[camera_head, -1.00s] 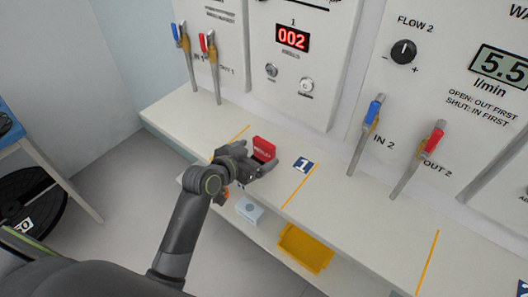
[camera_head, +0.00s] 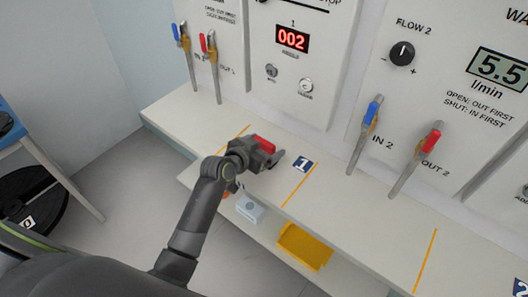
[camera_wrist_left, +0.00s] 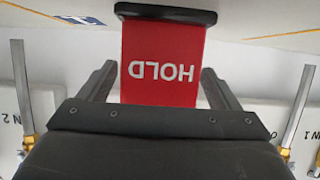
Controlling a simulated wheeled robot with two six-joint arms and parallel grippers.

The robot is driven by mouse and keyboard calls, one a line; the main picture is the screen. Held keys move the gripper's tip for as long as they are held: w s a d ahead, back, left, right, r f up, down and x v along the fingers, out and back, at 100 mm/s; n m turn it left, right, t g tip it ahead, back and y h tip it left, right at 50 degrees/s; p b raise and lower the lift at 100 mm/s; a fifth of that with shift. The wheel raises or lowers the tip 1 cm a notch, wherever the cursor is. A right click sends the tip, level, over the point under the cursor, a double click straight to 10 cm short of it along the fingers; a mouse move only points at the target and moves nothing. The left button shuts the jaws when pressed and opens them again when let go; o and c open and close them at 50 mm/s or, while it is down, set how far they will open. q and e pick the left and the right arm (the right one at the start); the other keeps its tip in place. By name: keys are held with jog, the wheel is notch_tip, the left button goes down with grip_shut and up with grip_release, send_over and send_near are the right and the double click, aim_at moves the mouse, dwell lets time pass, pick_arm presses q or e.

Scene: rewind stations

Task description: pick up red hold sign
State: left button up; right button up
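The red hold sign (camera_head: 265,144) stands on the white bench below the 002 display. In the left wrist view the red sign (camera_wrist_left: 162,68) shows upside down with the word HOLD and a black base (camera_wrist_left: 165,14). My left gripper (camera_head: 267,157) is low over the bench at the sign and hides its lower part in the head view. In the wrist view its fingers (camera_wrist_left: 160,75) are apart, one on each side of the sign. They look open around it, with gaps beside the sign; contact at the tips is unclear. My right gripper is not in view.
A blue tile marked 1 (camera_head: 303,164) and orange lines lie on the bench (camera_head: 350,205). Red and blue valve levers (camera_head: 365,135) stick out from the wall panels. A yellow tray (camera_head: 304,247) and a pale blue box (camera_head: 250,209) are on the shelf below.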

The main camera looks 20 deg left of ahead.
pick_arm(q)
jog(key=c, duration=0.9)
